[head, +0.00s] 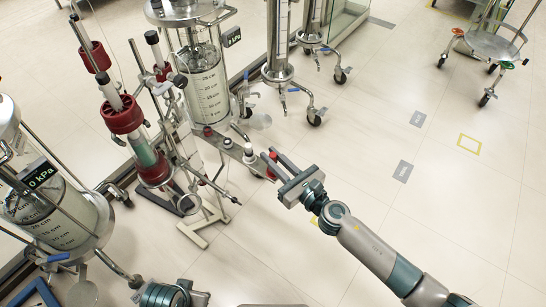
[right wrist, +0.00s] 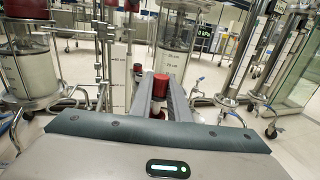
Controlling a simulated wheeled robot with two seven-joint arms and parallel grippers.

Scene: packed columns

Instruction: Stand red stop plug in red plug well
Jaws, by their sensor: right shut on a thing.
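The red stop plug (right wrist: 160,86) is upright between the fingers of my right gripper (head: 278,166), which is shut on it. In the head view the plug's red top (head: 273,156) shows at the fingertips. More red (head: 270,175) shows just below the fingers, at the near end of a narrow grey rail (head: 236,153). I cannot tell whether this is the plug's lower part or the red plug well, nor whether the plug is seated. Part of my left arm (head: 162,294) shows at the bottom edge; its fingers cannot be made out.
A white plug with a dark top (head: 248,151) stands on the rail beside my right gripper. Glass columns (head: 207,90) and a red-collared column (head: 123,117) crowd the left and back. A wheeled stand (head: 490,46) is at upper right.

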